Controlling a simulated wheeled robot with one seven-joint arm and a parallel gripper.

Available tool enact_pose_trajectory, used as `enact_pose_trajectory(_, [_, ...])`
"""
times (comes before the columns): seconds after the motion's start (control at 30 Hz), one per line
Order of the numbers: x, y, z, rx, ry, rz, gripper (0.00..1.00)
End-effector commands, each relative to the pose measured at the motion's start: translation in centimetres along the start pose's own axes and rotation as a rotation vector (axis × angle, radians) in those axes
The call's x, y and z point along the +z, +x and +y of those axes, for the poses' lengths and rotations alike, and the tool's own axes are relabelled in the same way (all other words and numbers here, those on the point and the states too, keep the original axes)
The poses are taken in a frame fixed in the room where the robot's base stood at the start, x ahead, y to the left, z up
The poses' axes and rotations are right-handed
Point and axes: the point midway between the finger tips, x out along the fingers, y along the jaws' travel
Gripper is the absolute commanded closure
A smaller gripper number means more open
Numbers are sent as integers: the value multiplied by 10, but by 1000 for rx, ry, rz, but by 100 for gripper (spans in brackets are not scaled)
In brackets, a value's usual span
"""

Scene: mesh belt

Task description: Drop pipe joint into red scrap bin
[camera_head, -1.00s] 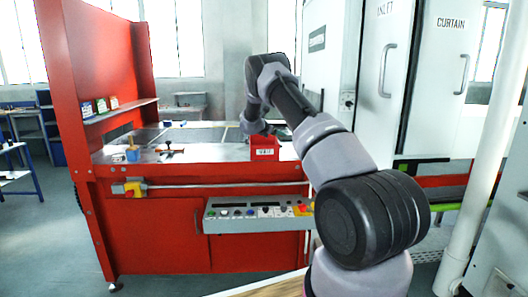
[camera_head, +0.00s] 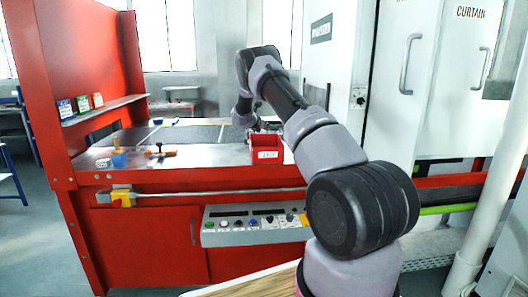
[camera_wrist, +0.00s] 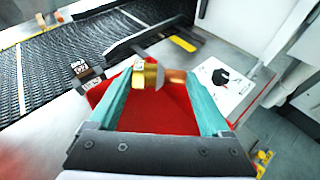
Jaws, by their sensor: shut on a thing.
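The pipe joint (camera_wrist: 147,74), a short brass and copper-coloured piece, sits between the tips of my gripper (camera_wrist: 160,77) in the wrist view. The teal fingers are shut on it. The red scrap bin (camera_wrist: 154,115) shows below and behind the joint, partly hidden by the fingers and gripper body. In the head view the red bin (camera_head: 266,143), with a white label on its front, stands at the front edge of the worktop. My gripper is small and dark there, just above and behind the bin; the joint cannot be made out in that view.
A control panel (camera_head: 258,224) is mounted below the worktop edge. A dark mesh belt (camera_wrist: 75,50) runs beside the bin. A red side wall (camera_head: 60,90) and white cabinet (camera_head: 405,80) flank the worktop.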

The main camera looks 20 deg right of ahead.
Motion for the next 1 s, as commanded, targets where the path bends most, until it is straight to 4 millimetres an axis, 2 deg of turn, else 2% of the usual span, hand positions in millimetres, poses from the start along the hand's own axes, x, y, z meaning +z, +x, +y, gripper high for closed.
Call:
enact_pose_trajectory(0.3, [-33, 13, -5, 0, -2, 0, 87])
enact_pose_trajectory(0.5, [-47, 20, -6, 1, -2, -1, 87])
enact_pose_trajectory(0.87, [-51, 21, -7, 1, 0, -2, 87])
enact_pose_trajectory(0.9, [-51, 21, -7, 1, 0, -1, 10])
enact_pose_trajectory(0.93, [-51, 21, -7, 1, 0, -1, 0])
enact_pose_trajectory(1.0, [-51, 21, -7, 1, 0, -1, 0])
